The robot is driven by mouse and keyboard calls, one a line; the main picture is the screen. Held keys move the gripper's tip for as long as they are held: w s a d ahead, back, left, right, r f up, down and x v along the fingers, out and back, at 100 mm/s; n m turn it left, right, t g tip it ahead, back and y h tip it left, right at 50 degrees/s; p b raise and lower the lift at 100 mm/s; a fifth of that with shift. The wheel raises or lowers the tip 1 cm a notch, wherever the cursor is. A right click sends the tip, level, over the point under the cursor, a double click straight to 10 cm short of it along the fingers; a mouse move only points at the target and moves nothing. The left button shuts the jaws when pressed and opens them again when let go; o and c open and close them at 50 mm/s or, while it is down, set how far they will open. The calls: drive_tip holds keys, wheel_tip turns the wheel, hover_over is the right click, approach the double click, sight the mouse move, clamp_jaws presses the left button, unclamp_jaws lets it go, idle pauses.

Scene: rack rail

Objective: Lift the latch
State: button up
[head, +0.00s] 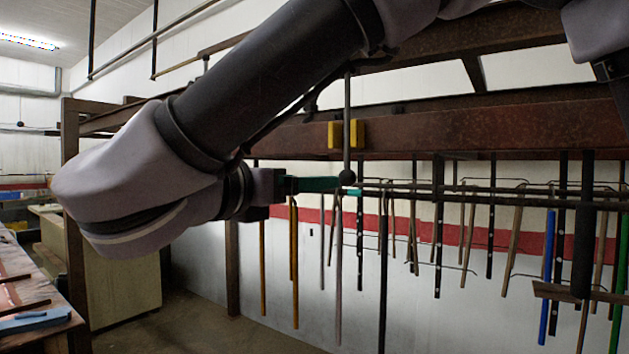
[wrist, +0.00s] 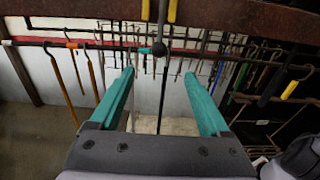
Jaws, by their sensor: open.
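What looks like the latch is a dark upright rod with a black ball (head: 347,178) at its lower end, in front of the rusty beam between two yellow blocks (head: 336,135). In the wrist view the ball (wrist: 159,48) shows beyond and between my fingertips, near the picture's top middle. My gripper (head: 325,184) has teal fingers pointing right toward the ball in the head view. In the wrist view my gripper (wrist: 159,75) is open, with nothing held between its fingers. I cannot tell whether a fingertip touches the ball.
The rusty beam (head: 460,125) runs across above my gripper. Below it a dark rail (head: 480,190) carries several hanging tools and handles, close beyond my fingers. A workbench (head: 35,290) stands at the left.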

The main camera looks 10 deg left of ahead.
sight(343, 178)
drive_tip(key=x, duration=1.3)
drive_tip(key=shift+w, duration=0.3)
drive_tip(key=c, duration=1.1)
